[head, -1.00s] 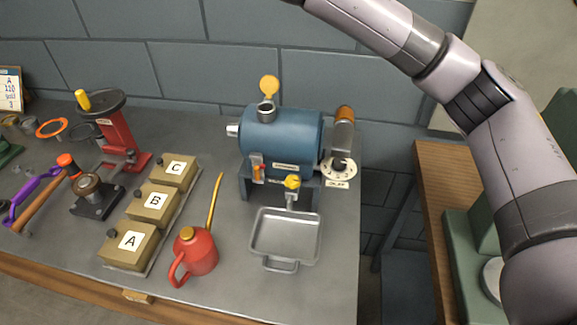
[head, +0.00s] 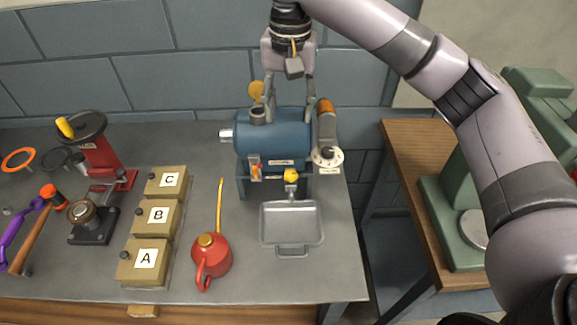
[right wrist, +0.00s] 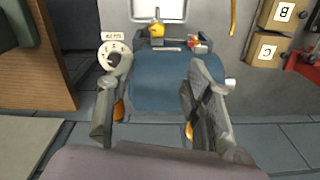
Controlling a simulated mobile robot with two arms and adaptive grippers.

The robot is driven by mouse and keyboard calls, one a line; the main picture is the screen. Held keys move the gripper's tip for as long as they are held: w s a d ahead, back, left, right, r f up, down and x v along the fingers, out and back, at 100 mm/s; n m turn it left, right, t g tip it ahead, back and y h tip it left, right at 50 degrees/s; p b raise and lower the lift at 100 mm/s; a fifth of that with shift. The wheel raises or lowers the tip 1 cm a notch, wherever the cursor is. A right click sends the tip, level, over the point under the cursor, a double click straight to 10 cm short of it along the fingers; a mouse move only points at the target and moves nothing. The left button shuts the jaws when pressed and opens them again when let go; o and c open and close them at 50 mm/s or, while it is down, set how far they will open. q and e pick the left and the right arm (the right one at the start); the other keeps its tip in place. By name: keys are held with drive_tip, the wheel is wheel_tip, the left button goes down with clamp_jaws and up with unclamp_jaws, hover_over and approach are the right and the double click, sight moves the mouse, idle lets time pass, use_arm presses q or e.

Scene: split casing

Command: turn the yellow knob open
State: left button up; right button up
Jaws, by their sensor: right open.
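The yellow knob (head: 291,175) sits on the front lower side of the blue casing (head: 272,134), above the grey tray. The knob also shows in the right wrist view (right wrist: 157,30), beyond the casing. My right gripper (head: 289,102) is open and points down above the back of the casing. In the right wrist view its two fingers (right wrist: 152,88) stand apart to either side of the casing, with nothing held between them. The gripper is apart from the knob. My left gripper is not in view.
A grey tray (head: 292,222) stands under the knob. A red oil can (head: 211,258) stands left of it. A dial (head: 327,156) and an orange-handled lever (head: 325,112) are at the casing's right end. Boxes A, B and C (head: 140,262) stand further left.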

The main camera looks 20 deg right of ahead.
sight(291, 173)
drive_tip(key=f, duration=1.7)
drive_tip(key=shift+s+d+f, duration=0.1)
drive_tip(key=shift+d+f, duration=0.1)
drive_tip(key=shift+f, duration=0.05)
drive_tip(key=shift+c, duration=0.2)
clamp_jaws()
